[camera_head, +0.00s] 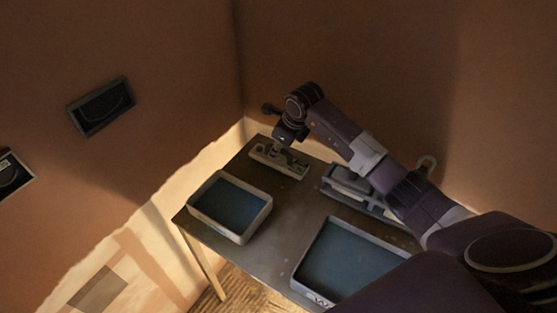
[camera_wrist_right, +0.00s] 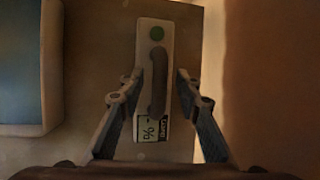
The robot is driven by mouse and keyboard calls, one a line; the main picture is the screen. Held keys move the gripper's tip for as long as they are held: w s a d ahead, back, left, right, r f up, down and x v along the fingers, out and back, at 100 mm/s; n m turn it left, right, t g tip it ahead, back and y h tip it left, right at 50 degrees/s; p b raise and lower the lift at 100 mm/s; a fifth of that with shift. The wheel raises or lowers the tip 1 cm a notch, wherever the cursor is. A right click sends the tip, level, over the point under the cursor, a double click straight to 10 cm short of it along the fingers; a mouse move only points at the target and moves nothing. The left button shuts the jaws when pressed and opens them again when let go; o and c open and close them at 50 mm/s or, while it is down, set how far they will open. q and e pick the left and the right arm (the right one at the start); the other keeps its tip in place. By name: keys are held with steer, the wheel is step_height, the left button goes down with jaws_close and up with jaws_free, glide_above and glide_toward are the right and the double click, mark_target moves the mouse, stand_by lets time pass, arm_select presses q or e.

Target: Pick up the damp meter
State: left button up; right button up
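The damp meter (camera_wrist_right: 145,60) shows in the right wrist view as a pale, narrow body with a green round spot, a dark raised handle and a small display marked "%". In the head view the damp meter (camera_head: 265,158) lies at the back of the table, partly hidden by my right gripper (camera_head: 288,150). In the wrist view my right gripper (camera_wrist_right: 159,80) is open, with one finger on each side of the handle and gaps between. I cannot tell how far above the meter the fingertips are. My left gripper is not in view.
The table (camera_head: 262,250) carries a smaller blue-lined tray (camera_head: 240,236) in front of the meter and a larger one (camera_head: 312,254) at the right. A grey tool (camera_head: 348,187) lies under my right arm. Walls stand close behind the table.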

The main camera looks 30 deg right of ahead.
jaws_close()
steer(key=shift+w+r, duration=0.1)
stand_by(0.3)
steer(key=shift+r, duration=0.5)
step_height(320, 180, up, 19)
steer(key=b, duration=0.3)
